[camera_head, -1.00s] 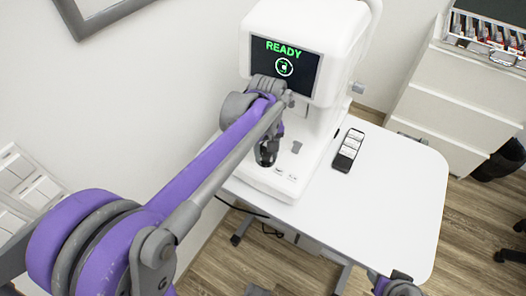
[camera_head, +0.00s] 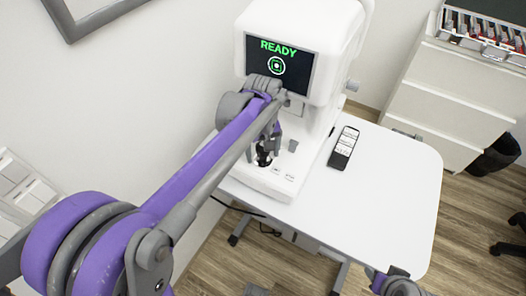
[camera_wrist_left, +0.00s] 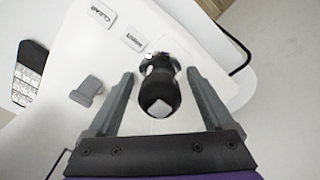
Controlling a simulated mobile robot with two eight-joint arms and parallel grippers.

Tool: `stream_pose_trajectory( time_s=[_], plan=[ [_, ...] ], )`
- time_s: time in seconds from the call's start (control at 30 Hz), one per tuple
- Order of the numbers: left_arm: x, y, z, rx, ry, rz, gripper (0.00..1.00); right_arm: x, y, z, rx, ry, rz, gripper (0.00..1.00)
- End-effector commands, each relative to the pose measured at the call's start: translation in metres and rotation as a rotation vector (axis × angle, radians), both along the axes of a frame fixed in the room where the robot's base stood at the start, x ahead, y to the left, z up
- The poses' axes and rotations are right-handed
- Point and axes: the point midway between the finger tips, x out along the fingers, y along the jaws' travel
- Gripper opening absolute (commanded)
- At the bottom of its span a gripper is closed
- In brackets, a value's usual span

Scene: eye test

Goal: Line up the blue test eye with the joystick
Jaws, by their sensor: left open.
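The white eye-test machine (camera_head: 300,28) stands on the white table. Its dark screen (camera_head: 299,71) reads READY in green. Below that word, a ring and a small green square mark (camera_head: 277,66) appear together, roughly centred on each other; no blue shows and the detail is too small to tell. The black joystick (camera_wrist_left: 160,95) rises from the machine's base, and its shaft top shows in the head view (camera_head: 263,159). My left gripper (camera_wrist_left: 160,76) is open, with one finger on each side of the joystick and visible gaps. It partly hides the joystick in the head view (camera_head: 268,148).
A grey knob (camera_wrist_left: 87,91) and CLEAR button (camera_wrist_left: 101,13) sit beside the joystick on the base. A black remote-like device (camera_head: 344,148) lies on the table (camera_head: 390,190), whose right part is clear. A white drawer cabinet (camera_head: 450,90) stands behind. Part of my right arm shows at the bottom.

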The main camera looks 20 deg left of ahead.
Motion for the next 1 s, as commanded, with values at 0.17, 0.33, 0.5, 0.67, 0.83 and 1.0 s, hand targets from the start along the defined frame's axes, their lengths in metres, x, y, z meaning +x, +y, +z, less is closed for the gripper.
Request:
stream_pose_trajectory(
  time_s=[0.17,0.33,0.5,0.67,0.83,1.0],
  plan=[
    [0.0,0.0,0.005,0.0,0.0,0.0,0.85,0.0,0.0,0.001,0.0,0.0,0.0,0.5],
    [0.0,0.0,0.03,0.0,0.0,0.0,0.85,0.001,0.0,0.004,0.0,-0.001,0.0,0.5],
    [0.0,0.0,0.066,0.0,0.0,0.0,0.85,0.001,0.0,0.008,0.0,-0.003,0.0,0.5],
    [0.0,0.0,0.093,0.0,0.0,0.0,0.85,0.002,0.0,0.011,0.0,-0.004,0.0,0.5],
    [0.0,0.0,0.106,0.0,0.0,0.0,0.85,0.002,0.0,0.012,0.0,-0.004,0.0,0.5],
    [0.0,0.0,0.108,0.0,0.0,0.0,0.85,0.002,0.0,0.012,0.0,-0.004,0.0,0.5]
  ],
)
